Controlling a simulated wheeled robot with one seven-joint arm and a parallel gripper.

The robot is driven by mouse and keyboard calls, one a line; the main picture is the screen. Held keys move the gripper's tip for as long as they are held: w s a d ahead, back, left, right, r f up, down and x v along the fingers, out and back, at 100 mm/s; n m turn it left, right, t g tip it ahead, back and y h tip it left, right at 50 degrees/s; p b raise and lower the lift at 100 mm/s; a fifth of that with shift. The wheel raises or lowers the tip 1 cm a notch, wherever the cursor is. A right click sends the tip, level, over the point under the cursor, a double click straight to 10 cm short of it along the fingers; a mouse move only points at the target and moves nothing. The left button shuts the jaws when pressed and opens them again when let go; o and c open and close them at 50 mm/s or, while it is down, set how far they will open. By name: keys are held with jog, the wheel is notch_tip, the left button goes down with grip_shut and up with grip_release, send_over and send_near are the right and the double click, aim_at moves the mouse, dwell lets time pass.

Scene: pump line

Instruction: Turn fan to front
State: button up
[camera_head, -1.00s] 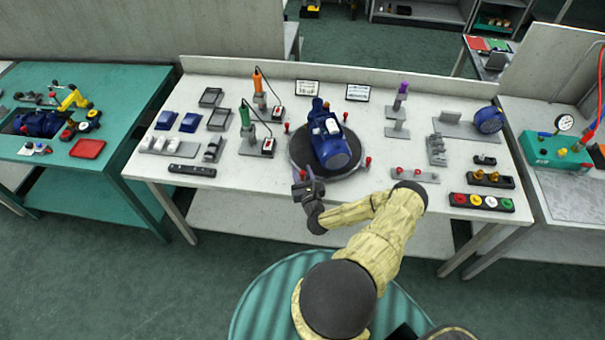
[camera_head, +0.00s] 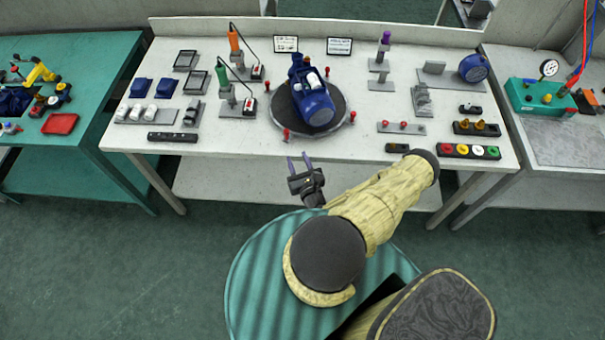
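A blue pump motor (camera_head: 312,97) stands on a round dark turntable (camera_head: 284,110) in the middle of the white bench. Its broad round end, which looks like the fan end, faces the front and slightly right. Its narrower end points to the back left. Red knobs stand around the turntable rim, one at the front left (camera_head: 286,134) and one at the right (camera_head: 352,117). My gripper (camera_head: 299,160) is in front of the bench's front edge, below the turntable in the picture. Its two fingers are apart with nothing between them, and it appears clear of the turntable.
Two screwdrivers on stands, orange (camera_head: 234,42) and green (camera_head: 222,77), are left of the turntable. A small rail with red knobs (camera_head: 402,127) and a coloured button strip (camera_head: 468,151) lie to the right. The bench front (camera_head: 230,150) left of my gripper is clear.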

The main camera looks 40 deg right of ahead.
jog(key=v, duration=0.4)
jog(key=shift+s+a+b, duration=0.1)
jog(key=shift+s+b, duration=0.15)
jog(key=shift+b, duration=0.1)
